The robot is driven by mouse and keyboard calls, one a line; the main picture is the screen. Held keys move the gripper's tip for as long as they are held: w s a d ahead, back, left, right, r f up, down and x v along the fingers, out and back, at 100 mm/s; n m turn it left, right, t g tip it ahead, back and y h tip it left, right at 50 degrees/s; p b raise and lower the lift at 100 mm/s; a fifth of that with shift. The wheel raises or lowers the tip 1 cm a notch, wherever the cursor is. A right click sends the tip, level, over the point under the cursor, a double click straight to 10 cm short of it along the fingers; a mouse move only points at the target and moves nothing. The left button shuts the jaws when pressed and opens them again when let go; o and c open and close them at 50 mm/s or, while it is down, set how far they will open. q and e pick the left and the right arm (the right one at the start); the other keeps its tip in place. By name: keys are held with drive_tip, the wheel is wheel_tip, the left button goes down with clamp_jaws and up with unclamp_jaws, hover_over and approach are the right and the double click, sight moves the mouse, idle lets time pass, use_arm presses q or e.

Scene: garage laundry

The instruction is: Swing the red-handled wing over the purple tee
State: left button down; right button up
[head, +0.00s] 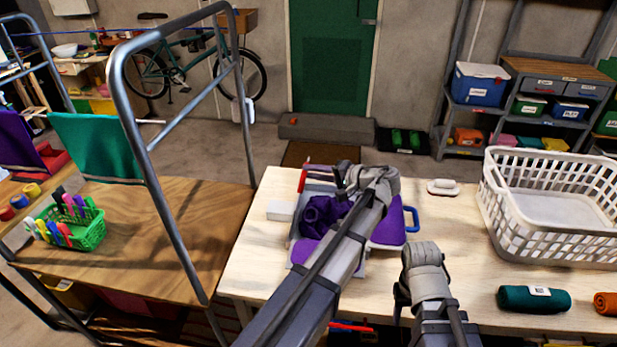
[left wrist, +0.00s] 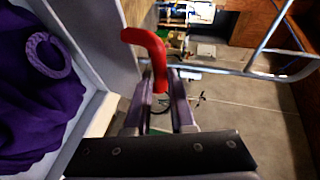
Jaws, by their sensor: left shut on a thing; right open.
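The purple tee (head: 322,215) lies bunched on a pale folding board (head: 296,240) on the wooden table; more purple cloth shows to the right of my left arm. In the left wrist view the tee (left wrist: 40,90) is at the left, beside a pale panel. My left gripper (head: 343,172) is at the board's far side, shut on the red handle (left wrist: 152,55), which stands between its fingers. Red also shows at the board's far left in the head view. My left arm hides the board's middle. My right gripper (head: 400,300) is open and empty near the table's front.
A blue handle (head: 412,219) sticks out right of the board. A white basket (head: 550,250), a dark green roll (head: 533,299) and an orange roll (head: 606,303) are at the right. A metal rack frame (head: 165,220) rises left of the table. A small white block (head: 281,210) lies left of the board.

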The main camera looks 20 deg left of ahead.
use_arm(q)
drive_tip(key=shift+w+d+f+b, duration=0.1)
drive_tip(key=shift+d+f+b, duration=0.25)
drive_tip(key=shift+d+f, duration=0.3)
drive_tip(key=shift+w+d+f+b, duration=0.1)
drive_tip(key=shift+d+f+b, duration=0.3)
drive_tip(key=shift+d, duration=0.4)
drive_tip(key=c, duration=1.1)
unclamp_jaws()
drive_tip(key=shift+a+f, duration=0.1)
drive_tip(key=shift+o, duration=0.3)
drive_tip(key=shift+w+a+f, duration=0.1)
drive_tip(key=shift+w, duration=0.05)
